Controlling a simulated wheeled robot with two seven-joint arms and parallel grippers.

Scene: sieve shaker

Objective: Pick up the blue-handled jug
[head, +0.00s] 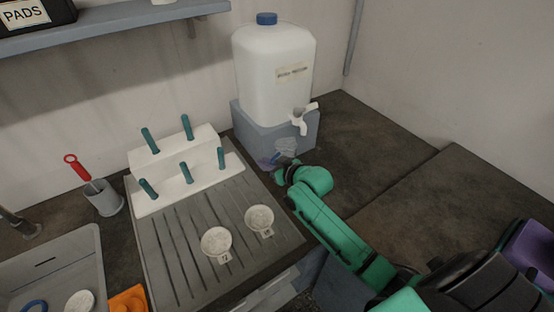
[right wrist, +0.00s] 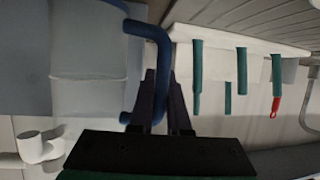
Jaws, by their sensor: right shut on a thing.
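The jug is a clear, pale vessel; in the right wrist view its body (right wrist: 88,95) fills the left part. Its blue handle (right wrist: 163,55) passes between the fingers of my right gripper (right wrist: 162,115), which is shut on it. In the head view the jug (head: 286,149) is small and partly hidden, just below the white tap of the large container. My right gripper (head: 279,166) reaches it there from the front right. I cannot tell whether the jug's base touches a surface. My left gripper is not in view.
The white container (head: 275,75) stands on a grey block (head: 250,125), its tap (head: 302,118) jutting out close above the jug. Left are a white rack (head: 170,157) with several green handles and a grooved board (head: 180,265) with two white dishes. The dark counter (head: 375,150) at right is clear.

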